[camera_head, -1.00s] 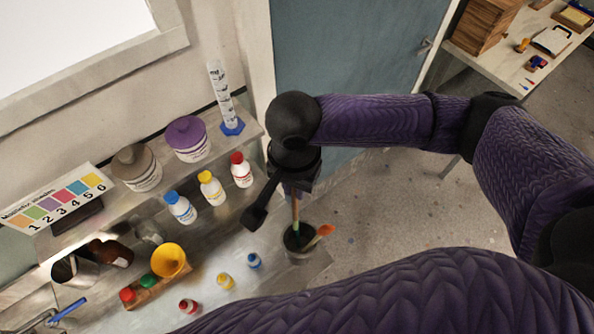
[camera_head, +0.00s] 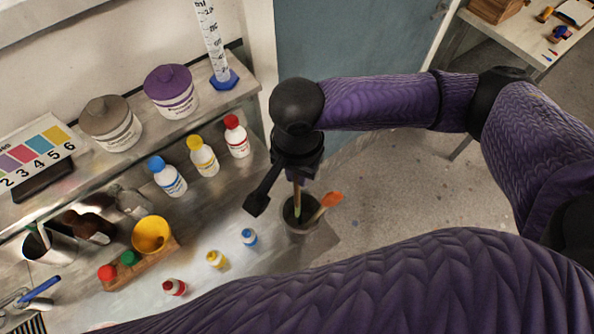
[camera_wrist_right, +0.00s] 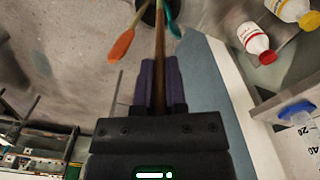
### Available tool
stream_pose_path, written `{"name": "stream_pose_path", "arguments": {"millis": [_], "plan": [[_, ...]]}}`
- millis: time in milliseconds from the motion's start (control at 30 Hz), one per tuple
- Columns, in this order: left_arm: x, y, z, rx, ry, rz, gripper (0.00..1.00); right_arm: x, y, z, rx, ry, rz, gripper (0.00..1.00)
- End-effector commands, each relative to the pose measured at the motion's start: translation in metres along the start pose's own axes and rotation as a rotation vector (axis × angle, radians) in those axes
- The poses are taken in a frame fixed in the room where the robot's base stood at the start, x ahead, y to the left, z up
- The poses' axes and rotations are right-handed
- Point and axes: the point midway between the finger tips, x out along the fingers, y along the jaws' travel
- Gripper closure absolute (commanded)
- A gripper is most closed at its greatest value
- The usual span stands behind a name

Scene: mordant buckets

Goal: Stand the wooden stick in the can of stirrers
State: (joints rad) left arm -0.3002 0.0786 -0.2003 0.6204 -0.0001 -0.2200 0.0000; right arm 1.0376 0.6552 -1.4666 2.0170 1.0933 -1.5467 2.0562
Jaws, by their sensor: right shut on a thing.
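The can of stirrers (camera_head: 302,231) stands near the right end of the metal bench. An orange-headed stirrer (camera_head: 330,200) leans out of its right side. My right gripper (camera_head: 297,180) is above the can, pointing down, shut on the wooden stick (camera_head: 297,202). In the right wrist view the brown stick (camera_wrist_right: 159,45) runs out between the fingers toward the can (camera_wrist_right: 148,14). The orange stirrer (camera_wrist_right: 121,47) and a teal stirrer (camera_wrist_right: 173,20) show beside it. The stick's lower end overlaps the can's mouth; how deep it sits is unclear. My left gripper is not in view.
Blue, yellow and red-capped bottles (camera_head: 203,157) stand left of the gripper, below a shelf with a grey tub (camera_head: 110,123), a purple tub (camera_head: 171,92) and a measuring cylinder (camera_head: 211,45). Open floor lies right of the can.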

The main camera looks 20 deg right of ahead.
Motion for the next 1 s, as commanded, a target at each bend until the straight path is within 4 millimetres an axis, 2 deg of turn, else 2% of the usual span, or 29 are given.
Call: {"name": "stream_pose_path", "arguments": {"millis": [500, 700, 1000], "plan": [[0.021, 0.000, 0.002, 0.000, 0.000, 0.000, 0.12, 0.070, 0.000, 0.001, 0.001, -0.003, 0.002, 1.00], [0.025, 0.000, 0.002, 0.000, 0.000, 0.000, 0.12, 0.082, 0.000, 0.001, 0.001, -0.002, 0.001, 1.00], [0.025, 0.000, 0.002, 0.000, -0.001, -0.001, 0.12, 0.083, 0.000, 0.001, 0.000, -0.002, 0.001, 1.00]]}}
